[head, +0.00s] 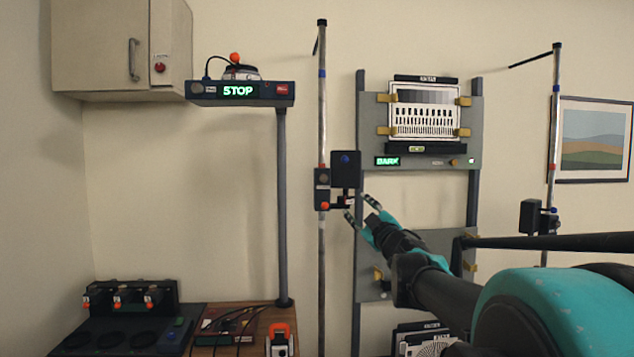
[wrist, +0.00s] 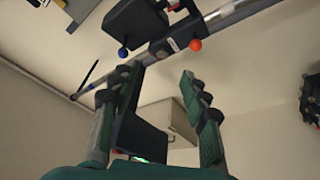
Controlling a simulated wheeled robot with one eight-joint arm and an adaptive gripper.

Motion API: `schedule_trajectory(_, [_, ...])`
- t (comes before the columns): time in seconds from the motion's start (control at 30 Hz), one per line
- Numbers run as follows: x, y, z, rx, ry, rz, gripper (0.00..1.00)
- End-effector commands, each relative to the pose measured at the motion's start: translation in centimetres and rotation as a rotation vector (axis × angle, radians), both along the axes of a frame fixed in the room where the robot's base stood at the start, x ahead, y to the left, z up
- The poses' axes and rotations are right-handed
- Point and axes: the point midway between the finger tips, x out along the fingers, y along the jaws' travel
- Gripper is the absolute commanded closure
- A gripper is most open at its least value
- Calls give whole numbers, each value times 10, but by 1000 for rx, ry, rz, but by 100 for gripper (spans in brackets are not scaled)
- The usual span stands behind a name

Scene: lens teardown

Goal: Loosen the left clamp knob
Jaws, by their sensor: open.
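The left clamp (head: 322,189) is a dark block on the upright left pole (head: 321,100), with a dark lamp-like box (head: 346,172) beside it. A small orange knob (head: 325,206) sits at the clamp's lower end. In the wrist view an orange ball (wrist: 195,45) and a blue ball (wrist: 123,53) show on the clamp assembly. My gripper (head: 357,207) is open and empty, just right of and below the clamp. In the wrist view my spread fingers (wrist: 160,78) point toward the assembly. Whether a finger touches it I cannot tell.
A grey panel rack (head: 467,110) with a test chart stands right of the pole. A right pole (head: 553,120) carries a similar clamp. A STOP display box (head: 270,94) on a post and a wall cabinet (head: 115,45) are left. A bench (head: 215,345) stands low left.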

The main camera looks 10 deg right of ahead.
Motion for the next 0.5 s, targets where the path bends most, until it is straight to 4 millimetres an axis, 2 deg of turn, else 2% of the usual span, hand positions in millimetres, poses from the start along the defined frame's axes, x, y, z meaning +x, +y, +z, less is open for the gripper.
schedule_trajectory(0.1, [-2, 10, 10, -34, -18, 48, 54])
schedule_trajectory(0.27, [5, 16, 14, -42, -23, 63, 54])
schedule_trajectory(0.5, [41, 26, 24, -40, -23, 64, 54])
